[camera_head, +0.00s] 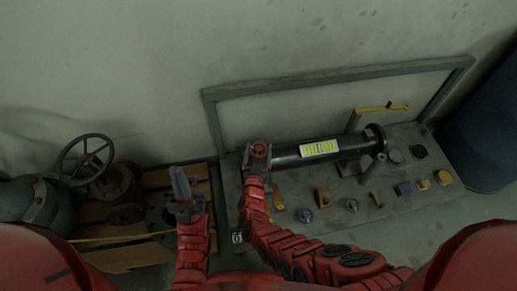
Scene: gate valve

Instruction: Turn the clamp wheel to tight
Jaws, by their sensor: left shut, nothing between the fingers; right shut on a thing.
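A small reddish wheel (260,149), which looks like the clamp wheel, is at the left end of a black pipe (343,147). My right gripper (257,158) is at this wheel and shut on it; its fingertips are hard to make out against the red. Any tight mark on the wheel is too small to see. My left gripper (181,184) is shut and empty, raised to the left of the wheel and apart from it.
A large dark handwheel (85,159) on a valve stands at the left by a wooden pallet (118,256). A grey bench (403,199) carries several small parts and a yellow-handled tool (383,108). A dark blue drum (488,138) stands at the right.

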